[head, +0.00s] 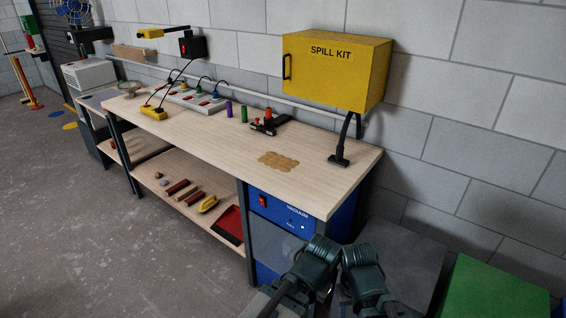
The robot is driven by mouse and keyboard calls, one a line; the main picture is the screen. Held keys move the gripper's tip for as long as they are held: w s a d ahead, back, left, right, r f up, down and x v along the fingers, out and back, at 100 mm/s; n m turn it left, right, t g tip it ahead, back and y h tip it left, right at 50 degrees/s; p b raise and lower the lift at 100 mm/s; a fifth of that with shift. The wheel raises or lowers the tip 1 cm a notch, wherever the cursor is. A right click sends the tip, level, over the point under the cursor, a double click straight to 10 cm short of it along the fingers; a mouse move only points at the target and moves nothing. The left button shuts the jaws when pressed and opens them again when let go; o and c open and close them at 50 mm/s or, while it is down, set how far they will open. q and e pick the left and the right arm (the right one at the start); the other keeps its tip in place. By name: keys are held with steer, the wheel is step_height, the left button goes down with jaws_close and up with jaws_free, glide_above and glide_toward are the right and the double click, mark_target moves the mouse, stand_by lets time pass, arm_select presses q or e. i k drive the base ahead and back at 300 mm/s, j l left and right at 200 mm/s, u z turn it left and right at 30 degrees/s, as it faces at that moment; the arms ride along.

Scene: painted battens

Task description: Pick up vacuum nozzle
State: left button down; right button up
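The vacuum nozzle (340,159) is a flat black head at the lower end of a black hose (346,134). It rests on the workbench top (220,133) near its right end, in front of the wall and below the yellow spill kit box. The blue vacuum unit (283,210), labelled VACUUM and fitted with a red switch, stands under the right end of the bench. Dark joints of my two arms show at the bottom edge, in front of the bench's right end. No gripper fingers can be made out, and nothing touches the nozzle.
The yellow spill kit box (335,71) hangs above the nozzle. A patch of tan discs (278,161) lies left of the nozzle. A black tool (268,126), a power strip (194,99) and small cylinders stand farther left. A green box (492,289) is at lower right.

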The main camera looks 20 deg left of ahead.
mark_target(337, 159)
steer(key=i+j+z, duration=0.5)
steer(key=j, duration=0.4)
steer(key=i, duration=0.1)
